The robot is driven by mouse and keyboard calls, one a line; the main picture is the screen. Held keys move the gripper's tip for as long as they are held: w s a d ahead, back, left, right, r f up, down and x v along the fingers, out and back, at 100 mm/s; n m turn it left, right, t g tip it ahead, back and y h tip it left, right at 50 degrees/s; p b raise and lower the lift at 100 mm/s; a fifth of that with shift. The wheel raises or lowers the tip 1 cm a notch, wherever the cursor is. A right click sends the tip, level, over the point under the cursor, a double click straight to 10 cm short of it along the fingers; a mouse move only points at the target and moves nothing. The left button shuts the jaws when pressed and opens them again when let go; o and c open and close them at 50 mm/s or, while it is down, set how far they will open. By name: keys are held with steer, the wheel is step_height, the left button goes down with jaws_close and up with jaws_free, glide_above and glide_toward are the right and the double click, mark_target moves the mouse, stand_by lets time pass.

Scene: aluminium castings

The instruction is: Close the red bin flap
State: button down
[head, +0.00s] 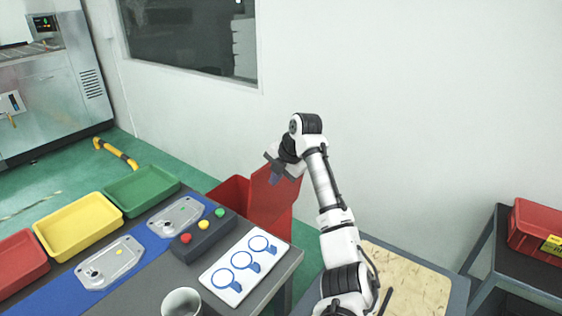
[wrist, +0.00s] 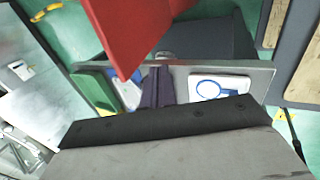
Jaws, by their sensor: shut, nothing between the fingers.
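The red bin (head: 231,193) stands beyond the far edge of the grey table, partly hidden by it. Its red flap (head: 272,200) stands up steeply at the bin's right, so the bin looks open. My gripper (head: 275,178) is at the upper part of the flap, with its fingers pointing down. In the wrist view the shut dark fingers (wrist: 156,88) hold nothing, and a large red panel (wrist: 130,30), which looks like the flap, is close beside them. I cannot tell whether they touch.
The table holds a green tray (head: 141,190), a yellow tray (head: 78,226), a button box (head: 203,237), a white card with blue rings (head: 243,266) and a cup (head: 182,303). A wall (head: 400,90) is behind. A red crate (head: 537,230) sits on a rack at right.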

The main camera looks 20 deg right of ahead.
mark_target(263, 174)
steer(key=shift+w+a+f+p, duration=0.2)
steer(key=shift+w+a+p, duration=0.5)
steer(key=shift+w, duration=0.25)
steer(key=shift+w+a+f+p, duration=0.2)
steer(key=shift+w+a+p, duration=0.35)
steer(key=shift+w+a, duration=0.3)
steer(key=shift+d, duration=0.1)
